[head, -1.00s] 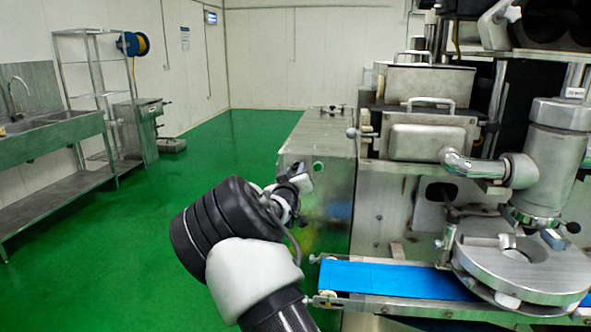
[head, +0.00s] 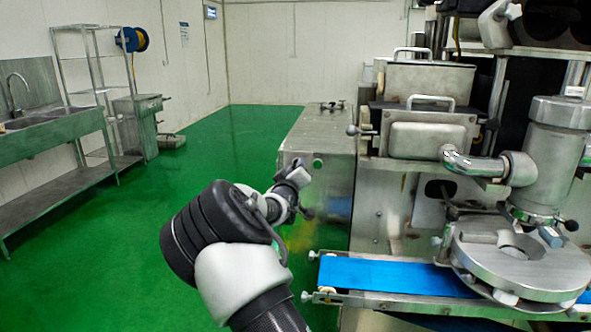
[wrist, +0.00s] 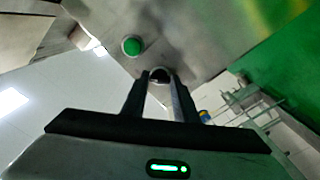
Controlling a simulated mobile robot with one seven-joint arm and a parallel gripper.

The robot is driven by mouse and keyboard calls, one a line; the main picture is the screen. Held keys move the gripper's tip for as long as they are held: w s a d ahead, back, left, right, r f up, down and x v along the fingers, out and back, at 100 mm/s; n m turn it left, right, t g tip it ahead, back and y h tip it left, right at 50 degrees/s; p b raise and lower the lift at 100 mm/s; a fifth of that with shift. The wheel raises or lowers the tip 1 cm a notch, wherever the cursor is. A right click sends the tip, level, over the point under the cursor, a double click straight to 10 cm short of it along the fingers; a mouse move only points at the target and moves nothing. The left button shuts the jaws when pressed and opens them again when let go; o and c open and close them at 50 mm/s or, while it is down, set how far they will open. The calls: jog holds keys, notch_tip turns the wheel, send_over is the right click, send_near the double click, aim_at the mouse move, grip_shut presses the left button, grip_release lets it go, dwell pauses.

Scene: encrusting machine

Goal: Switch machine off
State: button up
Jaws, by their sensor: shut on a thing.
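The machine's metal cabinet (head: 333,185) stands ahead of my arm. A round green button (head: 317,163) is on its front panel; the wrist view also shows this green button (wrist: 131,46), apart from my fingers. In the wrist view a small dark knob (wrist: 160,74) on the same panel sits between my fingertips. My gripper (wrist: 159,80) is shut on this knob. In the head view my gripper (head: 298,174) is at the panel just left of the green button, and it hides the knob. The knob's exact setting is hard to tell.
A blue conveyor belt (head: 395,277) and a round metal turntable (head: 520,262) are to the right of my arm. A sink bench (head: 55,130) and wire rack (head: 95,85) stand at the left wall. The green floor (head: 130,235) between is clear.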

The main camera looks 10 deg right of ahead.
jog(key=o, duration=1.1)
jog(key=shift+c, duration=0.2)
jog(key=p+v, duration=0.1)
jog(key=v, duration=1.6)
jog(key=shift+s, duration=0.2)
